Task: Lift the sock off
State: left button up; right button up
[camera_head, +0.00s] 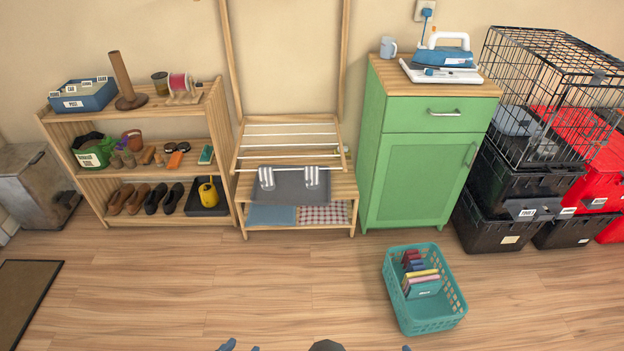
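Two grey-and-white striped socks hang over the front rail of the wooden drying rack (290,124). One is the left sock (266,178), the other the right sock (312,177), with a gap between them. Both hang in front of a grey tray or mat (290,190) on the rack's stand. Only small blue parts of mine show at the bottom edge of the view, far from the socks. No gripper fingers can be made out there.
A teal basket (432,322) of books stands on the floor at the right front. A green cabinet (410,160) is right of the rack, a wooden shelf (150,217) with shoes left. Black crates (495,235) stand far right. The floor before the rack is clear.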

aim_at(311, 174)
jog(key=i+j+z, duration=0.15)
jog(key=z, duration=0.25)
jog(key=i+j+z, duration=0.1)
jog(key=z, duration=0.25)
jog(key=j+z, duration=0.4)
jog(key=i+j+z, duration=0.2)
jog(key=j, duration=0.3)
jog(key=j+z, duration=0.15)
jog(key=j, duration=0.4)
jog(key=i+j, duration=0.1)
jog(key=j, duration=0.45)
jog(key=j+z, duration=0.1)
jog(key=j, duration=0.4)
jog(key=i+j, duration=0.6)
jog(key=j, duration=0.1)
